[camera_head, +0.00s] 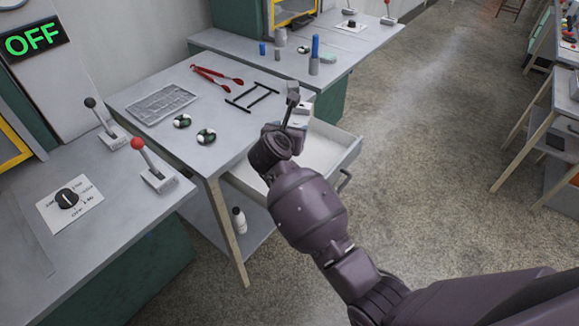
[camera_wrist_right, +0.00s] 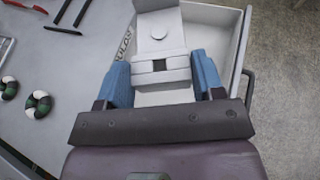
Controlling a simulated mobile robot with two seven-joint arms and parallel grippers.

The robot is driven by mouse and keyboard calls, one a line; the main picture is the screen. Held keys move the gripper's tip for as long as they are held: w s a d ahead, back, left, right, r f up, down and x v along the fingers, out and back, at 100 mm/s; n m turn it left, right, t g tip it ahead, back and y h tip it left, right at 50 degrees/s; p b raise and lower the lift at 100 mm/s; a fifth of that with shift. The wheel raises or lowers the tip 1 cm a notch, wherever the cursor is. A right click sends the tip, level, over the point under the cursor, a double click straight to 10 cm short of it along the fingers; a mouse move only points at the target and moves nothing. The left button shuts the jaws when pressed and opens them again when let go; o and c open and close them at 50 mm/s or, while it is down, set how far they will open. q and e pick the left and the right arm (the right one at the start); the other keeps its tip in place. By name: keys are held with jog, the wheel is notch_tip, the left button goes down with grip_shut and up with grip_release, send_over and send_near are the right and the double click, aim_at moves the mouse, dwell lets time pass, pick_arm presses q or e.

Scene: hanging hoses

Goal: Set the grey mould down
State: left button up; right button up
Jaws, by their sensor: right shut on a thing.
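My right gripper (camera_wrist_right: 161,76) is shut on a pale grey mould (camera_wrist_right: 162,66), with its blue fingers on either side of it. The mould has a dark square gap in its near part and a round knob on the flat part beyond. In the head view, my right gripper (camera_head: 295,108) is at the table's right edge, by the open drawer. My arm and hand partly hide the held piece there. I cannot tell whether the mould touches anything below. My left gripper is not in view.
The grey table (camera_head: 215,160) carries a gridded tray (camera_head: 160,103), two green-and-white rings (camera_head: 206,137), red tongs (camera_head: 217,75) and a black frame (camera_head: 251,96). The white drawer (camera_head: 328,153) stands open at its right side. The tabletop's near part is clear. A lever (camera_head: 154,166) stands left.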

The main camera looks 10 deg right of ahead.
notch_tip(320, 180, down, 12)
jog(key=shift+b, duration=0.9)
jog(key=shift+f, duration=0.45)
jog(key=shift+f, duration=0.25)
jog(key=shift+f+b, duration=0.2)
jog(key=shift+b, duration=0.2)
